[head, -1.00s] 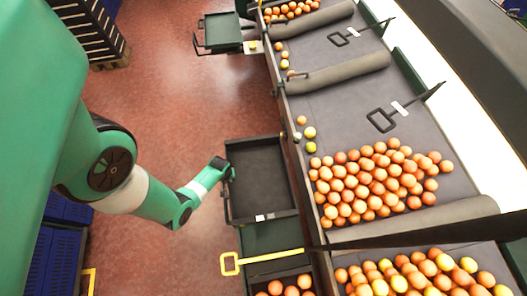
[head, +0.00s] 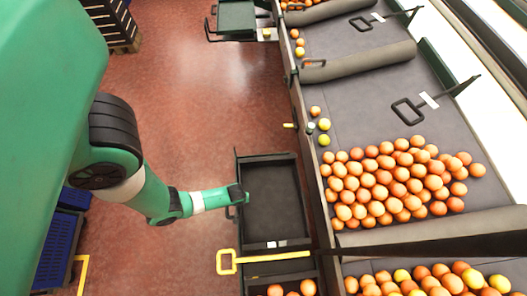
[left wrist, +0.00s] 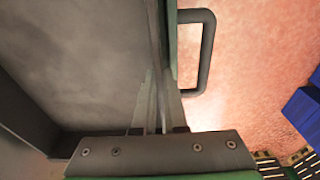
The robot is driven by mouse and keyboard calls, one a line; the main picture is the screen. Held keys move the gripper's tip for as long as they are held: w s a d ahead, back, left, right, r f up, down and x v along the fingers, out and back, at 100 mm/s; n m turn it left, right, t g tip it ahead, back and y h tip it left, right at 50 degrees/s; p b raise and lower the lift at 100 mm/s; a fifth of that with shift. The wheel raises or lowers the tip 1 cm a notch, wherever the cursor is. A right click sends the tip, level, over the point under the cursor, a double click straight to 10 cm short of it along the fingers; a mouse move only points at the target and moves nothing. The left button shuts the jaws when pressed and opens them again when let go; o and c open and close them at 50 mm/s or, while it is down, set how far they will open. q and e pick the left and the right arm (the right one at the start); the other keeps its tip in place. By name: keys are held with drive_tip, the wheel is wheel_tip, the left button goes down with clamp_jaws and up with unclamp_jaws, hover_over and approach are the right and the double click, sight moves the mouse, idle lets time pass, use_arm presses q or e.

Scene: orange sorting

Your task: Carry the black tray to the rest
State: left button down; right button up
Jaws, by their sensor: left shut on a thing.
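The black tray (head: 270,205), a shallow dark box with a grey floor, is beside the left edge of the sorting table in the head view. My left gripper (head: 241,194) is shut on its left wall. In the left wrist view, the fingers (left wrist: 157,108) pinch the wall, with the tray floor (left wrist: 70,60) on the left and a dark handle (left wrist: 205,50) outside on the right. My right gripper is not in view.
A yellow-handled bar (head: 228,262) crosses just below the tray. Oranges (head: 395,180) are heaped on the table (head: 385,100). Several more lie in a bin at the bottom. Another green stand (head: 236,18) is at the top.

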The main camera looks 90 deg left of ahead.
use_arm(q)
drive_tip(key=shift+r, duration=0.1)
drive_tip(key=c, duration=1)
unclamp_jaws()
drive_tip(key=r+p, duration=0.3)
drive_tip(key=r, duration=0.1)
drive_tip(key=d+r+p, duration=0.1)
drive_tip(key=r+p, duration=0.7)
drive_tip(key=shift+d, duration=0.2)
